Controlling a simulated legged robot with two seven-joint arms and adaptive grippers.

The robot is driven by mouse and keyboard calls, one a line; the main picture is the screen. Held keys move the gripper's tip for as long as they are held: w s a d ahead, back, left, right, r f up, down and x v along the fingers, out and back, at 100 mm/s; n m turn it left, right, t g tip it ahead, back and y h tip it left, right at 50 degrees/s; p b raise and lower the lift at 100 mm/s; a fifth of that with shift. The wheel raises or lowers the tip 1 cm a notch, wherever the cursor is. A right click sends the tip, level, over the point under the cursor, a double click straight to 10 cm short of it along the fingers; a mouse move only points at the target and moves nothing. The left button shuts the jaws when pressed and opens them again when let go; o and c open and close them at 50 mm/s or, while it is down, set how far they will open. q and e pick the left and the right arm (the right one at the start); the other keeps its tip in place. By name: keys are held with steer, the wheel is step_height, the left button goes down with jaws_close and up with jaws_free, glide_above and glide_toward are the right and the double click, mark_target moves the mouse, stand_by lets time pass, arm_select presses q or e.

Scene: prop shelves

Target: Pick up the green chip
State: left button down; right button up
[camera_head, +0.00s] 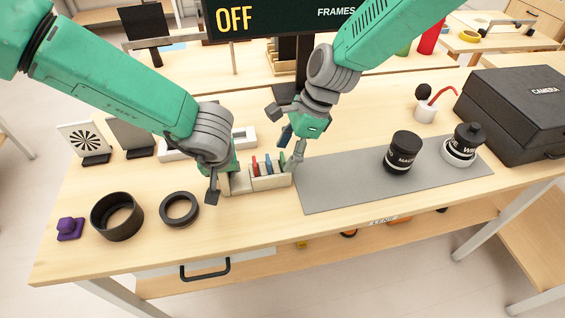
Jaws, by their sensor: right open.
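The green chip (282,161) stands at the right end of a small light wooden rack (270,183), beside blue and red chips. My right gripper (289,151) comes down from the upper right and is open. Its lower finger is right beside the green chip in this view; I cannot tell whether they touch. My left gripper (213,190) is at the rack's left end, pointing down. Its jaws are partly hidden by its own wrist, so their opening is unclear.
Black rings (117,217) (179,209) and a purple block (70,229) lie left. A white tray (178,153) sits behind the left gripper. A black camera case (515,112) stands far right.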

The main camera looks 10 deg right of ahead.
steer(key=shift+x, duration=0.85)
steer(key=c, duration=0.9)
steer(key=shift+r, duration=0.15)
step_height(320, 180, up, 10)
arm_select(q)
steer(key=c, duration=1.4)
jaws_free()
steer(key=shift+o, duration=0.2)
